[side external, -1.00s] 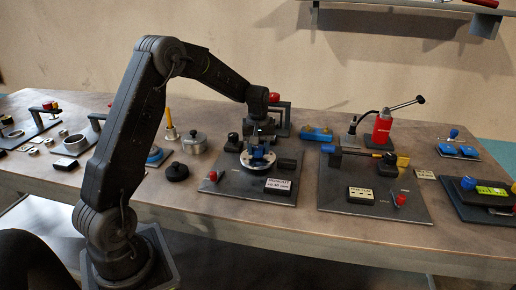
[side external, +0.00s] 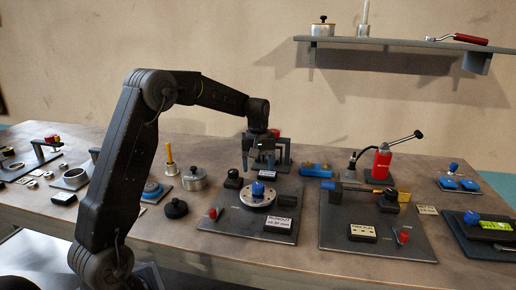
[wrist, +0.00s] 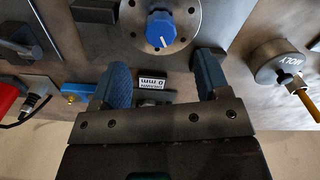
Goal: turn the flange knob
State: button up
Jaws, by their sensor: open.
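The blue flange knob (side external: 257,188) stands upright at the centre of a round metal flange (side external: 247,199) with holes in its rim, on a dark base plate (side external: 232,226). The knob also shows at the top of the wrist view (wrist: 161,27), with the flange disc (wrist: 190,16) around it. My gripper (side external: 259,166) is above the flange, pointing down, with the jaws apart and nothing between them. In the wrist view the two blue-padded fingers (wrist: 162,72) are spread, and the knob lies beyond their tips, not touching them.
A red lever (side external: 214,213), a black knob (side external: 233,179) and a labelled block (side external: 280,223) sit on the same plate. A lidded metal pot (side external: 194,179) stands left. A second plate (side external: 345,240) and a red lever device (side external: 381,163) are at right.

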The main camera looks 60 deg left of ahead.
aim_at(258, 185)
notch_tip(258, 185, up, 7)
jog(key=shift+f, duration=0.2)
dwell(0.4)
jog(key=s+d+r+m+t, duration=0.1)
jog(key=s+d+r+m, duration=0.3)
jog(key=d, duration=0.4)
jog(key=s+d+f+m+t, duration=0.1)
jog(key=s+d+m+t, duration=0.1)
jog(key=s+d+m, duration=0.2)
jog(key=s+d+f+m+t, duration=0.1)
jog(key=s+d+m, duration=0.3)
jog(key=s+d, duration=0.6)
jog(key=s+t, duration=0.1)
jog(key=s, duration=0.5)
jog(key=shift+d+f+m+t, duration=0.25)
jog(key=shift+f+m+t, duration=0.05)
